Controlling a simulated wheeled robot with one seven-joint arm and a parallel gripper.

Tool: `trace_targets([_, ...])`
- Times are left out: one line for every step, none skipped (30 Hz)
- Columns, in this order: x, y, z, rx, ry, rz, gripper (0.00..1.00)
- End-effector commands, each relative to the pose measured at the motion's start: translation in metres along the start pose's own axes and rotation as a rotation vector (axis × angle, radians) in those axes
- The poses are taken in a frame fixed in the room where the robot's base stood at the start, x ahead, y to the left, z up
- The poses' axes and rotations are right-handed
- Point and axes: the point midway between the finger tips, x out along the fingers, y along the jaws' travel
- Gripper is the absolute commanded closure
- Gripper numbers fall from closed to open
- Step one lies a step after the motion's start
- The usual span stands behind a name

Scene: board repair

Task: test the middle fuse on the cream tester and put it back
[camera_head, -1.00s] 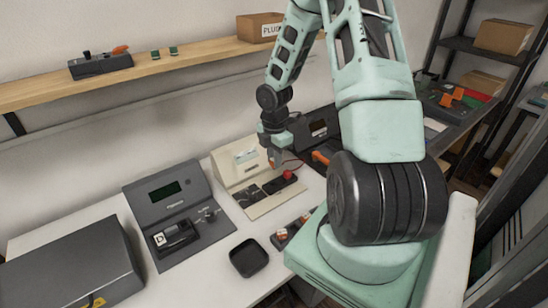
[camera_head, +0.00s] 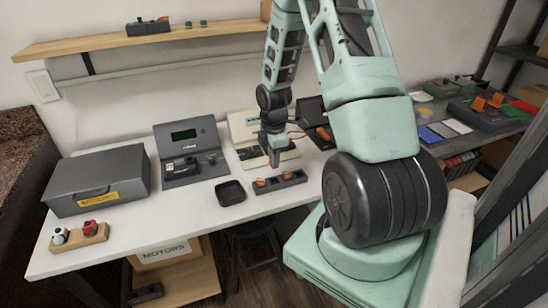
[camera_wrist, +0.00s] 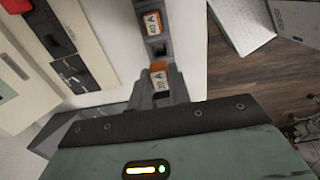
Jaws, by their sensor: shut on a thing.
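My gripper (camera_head: 275,163) is shut on a fuse marked 10 A (camera_wrist: 158,78), with an orange top. In the head view the gripper hangs over the dark fuse rack (camera_head: 301,178); the held fuse is hard to make out there. In the wrist view the rack (camera_wrist: 142,15) shows a seated 40 A fuse (camera_wrist: 153,23) and an empty slot (camera_wrist: 157,47) between it and the held fuse. Whether the fuse touches the rack is unclear. The cream tester (camera_head: 241,123) stands behind, partly hidden by my arm; its edge shows left in the wrist view (camera_wrist: 95,25).
A black tray (camera_head: 230,193) lies left of the rack. A dark grey tester (camera_head: 185,140) and a grey case (camera_head: 97,178) stand farther left. The table's front edge is close to the rack, with floor beyond. A wooden shelf (camera_head: 100,42) hangs above.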

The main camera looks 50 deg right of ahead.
Motion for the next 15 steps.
trace_targets([0.006, 0.000, 0.000, 0.000, 0.000, 0.000, 1.00])
trace_targets([0.008, 0.000, 0.000, 0.000, 0.000, 0.000, 1.00])
trace_targets([0.011, 0.000, 0.000, 0.000, 0.000, 0.000, 1.00])
trace_targets([0.014, 0.000, 0.000, 0.000, 0.000, 0.000, 1.00])
trace_targets([0.017, 0.000, 0.000, 0.000, 0.000, 0.000, 1.00])
trace_targets([0.020, 0.000, 0.000, 0.000, 0.000, 0.000, 1.00])
trace_targets([0.023, 0.000, 0.000, 0.000, 0.000, 0.000, 1.00])
trace_targets([0.026, 0.000, 0.000, 0.001, 0.000, 0.000, 1.00])
trace_targets([0.030, 0.000, 0.000, 0.001, 0.000, 0.000, 1.00])
trace_targets([0.032, 0.000, 0.000, 0.000, -0.001, 0.000, 1.00])
trace_targets([0.035, 0.000, 0.000, 0.000, -0.001, 0.000, 1.00])
trace_targets([0.037, 0.000, 0.000, 0.000, 0.000, -0.001, 1.00])
trace_targets([0.039, -0.001, 0.000, 0.000, 0.000, -0.002, 1.00])
trace_targets([0.041, 0.000, 0.000, 0.000, -0.001, -0.002, 1.00])
trace_targets([0.043, 0.000, 0.000, 0.000, -0.001, -0.001, 1.00])
